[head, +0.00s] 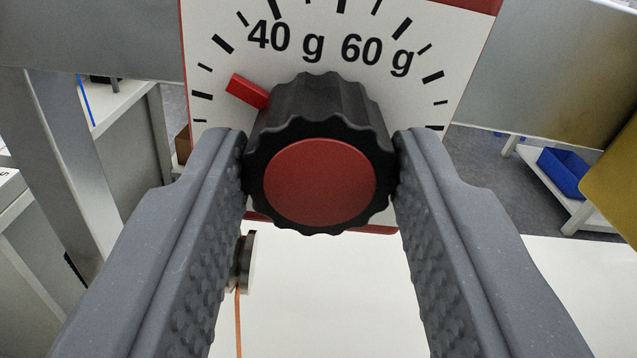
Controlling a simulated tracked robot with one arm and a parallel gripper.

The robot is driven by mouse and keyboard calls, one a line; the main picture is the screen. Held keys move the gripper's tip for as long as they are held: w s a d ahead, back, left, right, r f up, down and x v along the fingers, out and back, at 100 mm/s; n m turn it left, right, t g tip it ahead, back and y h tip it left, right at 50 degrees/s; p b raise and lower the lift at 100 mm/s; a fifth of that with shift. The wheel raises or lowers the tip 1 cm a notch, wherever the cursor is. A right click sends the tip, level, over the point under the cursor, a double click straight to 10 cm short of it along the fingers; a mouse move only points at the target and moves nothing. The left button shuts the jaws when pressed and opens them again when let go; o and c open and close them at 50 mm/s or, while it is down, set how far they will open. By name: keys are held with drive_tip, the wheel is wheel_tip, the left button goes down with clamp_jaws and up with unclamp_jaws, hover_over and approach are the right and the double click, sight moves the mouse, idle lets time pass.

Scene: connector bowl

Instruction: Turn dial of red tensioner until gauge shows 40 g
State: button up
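The black scalloped dial (322,172) with a red round cap is in the middle of the head view. Behind it stands the white gauge face (445,55) with a red border, showing the marks "40 g" and "60 g". The red pointer (248,91) sticks out at the dial's upper left, below and left of the long tick beside "40 g". My gripper (320,165) has one finger on each side of the dial, and both fingertips appear to touch its sides. The lower part of the gauge face is hidden behind the dial and fingers.
A small metal roller (247,262) with an orange strand (238,320) hanging from it shows beside the left finger. A white surface (330,300) lies below. Grey metal posts (65,150) stand at the left. A blue bin (562,172) sits on a shelf at the right, farther back.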

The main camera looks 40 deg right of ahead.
drive_tip(key=shift+r+n, duration=0.1)
drive_tip(key=shift+n, duration=0.8)
drive_tip(key=o, duration=1)
drive_tip(key=shift+b+v, duration=1.05)
drive_tip(key=shift+v, duration=6)
drive_tip(key=shift+a, duration=0.1)
